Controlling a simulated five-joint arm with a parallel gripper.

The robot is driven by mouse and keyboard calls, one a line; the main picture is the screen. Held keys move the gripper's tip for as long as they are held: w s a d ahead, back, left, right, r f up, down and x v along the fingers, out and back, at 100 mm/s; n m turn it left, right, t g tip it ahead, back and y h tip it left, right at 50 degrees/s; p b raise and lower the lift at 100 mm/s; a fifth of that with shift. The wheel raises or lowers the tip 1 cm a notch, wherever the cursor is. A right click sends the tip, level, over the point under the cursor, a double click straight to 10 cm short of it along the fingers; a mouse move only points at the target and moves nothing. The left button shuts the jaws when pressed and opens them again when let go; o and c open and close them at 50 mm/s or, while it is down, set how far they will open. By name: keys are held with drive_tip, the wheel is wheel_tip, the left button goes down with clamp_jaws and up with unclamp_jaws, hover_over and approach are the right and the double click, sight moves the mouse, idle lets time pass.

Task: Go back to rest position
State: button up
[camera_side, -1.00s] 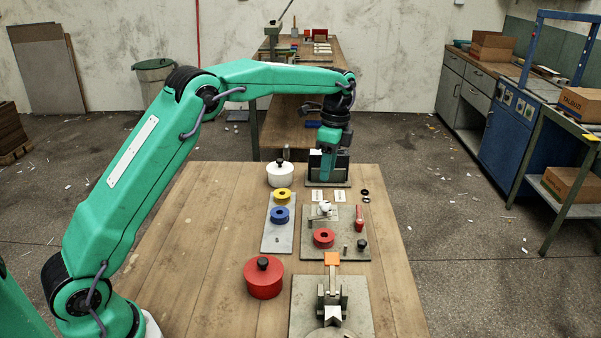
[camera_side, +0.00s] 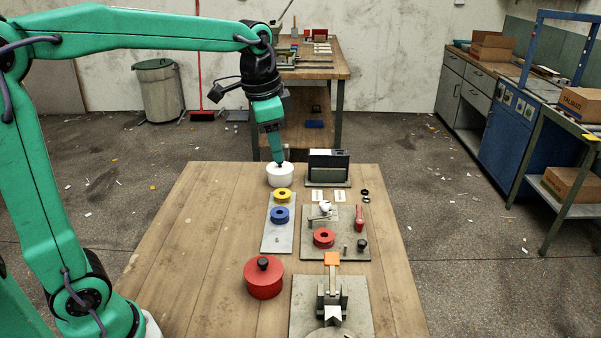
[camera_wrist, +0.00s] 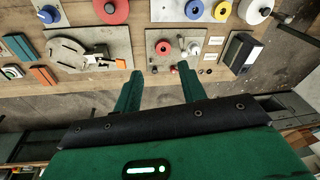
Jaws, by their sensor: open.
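My gripper (camera_side: 279,150) is at the far end of the table in the side view, pointing down in line with the white lidded pot (camera_side: 281,174). It overlaps the pot's knob in the picture; I cannot tell how far it is from it. In the wrist view my gripper (camera_wrist: 160,69) shows two green fingers spread apart with nothing between them. The white pot also shows in the wrist view (camera_wrist: 252,11), near the upper right corner and away from the fingers.
The wooden table (camera_side: 210,240) holds a dark feeder box (camera_side: 328,165), a grey plate with yellow (camera_side: 282,194) and blue (camera_side: 280,215) rings, a board with a red ring (camera_side: 323,238), a red pot (camera_side: 263,279) and a clamp fixture (camera_side: 332,300). The table's left part is clear.

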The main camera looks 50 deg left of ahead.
drive_tip(key=s+f+n+t, duration=0.3)
drive_tip(key=s+n, duration=0.3)
drive_tip(key=s, duration=1.1)
drive_tip(key=shift+s+f, duration=0.2)
drive_tip(key=shift+f, duration=0.4)
